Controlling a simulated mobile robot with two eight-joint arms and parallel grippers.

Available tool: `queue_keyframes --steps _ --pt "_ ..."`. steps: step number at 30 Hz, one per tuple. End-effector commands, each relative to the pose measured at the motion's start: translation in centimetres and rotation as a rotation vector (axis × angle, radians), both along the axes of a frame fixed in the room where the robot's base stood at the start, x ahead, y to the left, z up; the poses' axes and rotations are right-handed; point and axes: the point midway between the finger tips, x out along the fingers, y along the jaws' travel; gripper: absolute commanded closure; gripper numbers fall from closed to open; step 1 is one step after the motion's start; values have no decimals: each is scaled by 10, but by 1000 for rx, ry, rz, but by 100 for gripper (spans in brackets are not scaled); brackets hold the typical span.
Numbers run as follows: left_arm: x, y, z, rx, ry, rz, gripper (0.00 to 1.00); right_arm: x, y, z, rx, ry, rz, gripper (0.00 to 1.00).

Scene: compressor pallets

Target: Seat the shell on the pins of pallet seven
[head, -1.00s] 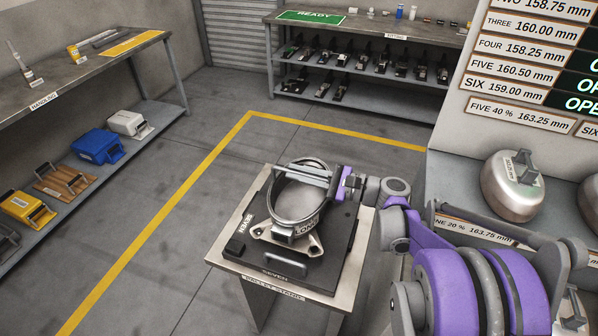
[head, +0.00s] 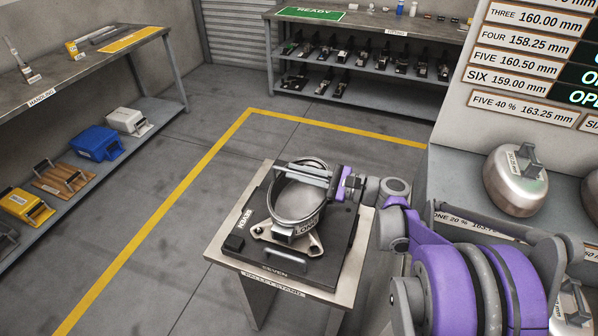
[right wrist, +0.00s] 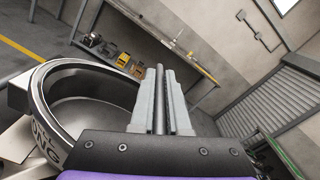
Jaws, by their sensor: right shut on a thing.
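The shell (head: 297,219) is an open round metal bowl with dark lettering on a band. It sits over pallet seven (head: 331,259), a black plate labelled SEVEN. A pale foot with holed corner lugs (head: 314,246) shows below the shell. I cannot tell whether the shell rests on the plate or hangs just above it. The pins are hidden. My right gripper (head: 306,173) reaches across the shell's top from the right, shut on a dark bar. In the right wrist view the fingers (right wrist: 157,100) close on that bar beside the shell's rim (right wrist: 75,66). My left gripper is out of view.
The pallet stand (head: 228,250) stands on open floor with a yellow line (head: 160,222) behind and left. A handling bench (head: 75,60) is at left, a shelf rack (head: 375,80) at the back. A rounded metal shell (head: 512,185) stands on the ledge at right.

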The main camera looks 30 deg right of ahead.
Motion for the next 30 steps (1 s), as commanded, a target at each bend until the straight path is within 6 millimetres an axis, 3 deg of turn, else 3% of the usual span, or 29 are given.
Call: queue_keyframes --steps 10,11,12,17,22,30 --pt "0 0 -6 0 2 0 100 0 0 -6 4 -3 0 100" --pt "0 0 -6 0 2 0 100 0 0 -6 4 -3 0 85" --pt "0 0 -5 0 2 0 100 0 0 -5 5 -4 0 77" --pt "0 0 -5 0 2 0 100 0 -1 -7 0 0 -1 51" --pt "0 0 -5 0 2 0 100 -12 -12 -7 -1 -1 -4 51" --pt "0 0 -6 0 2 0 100 -53 -48 -8 0 0 -6 51"
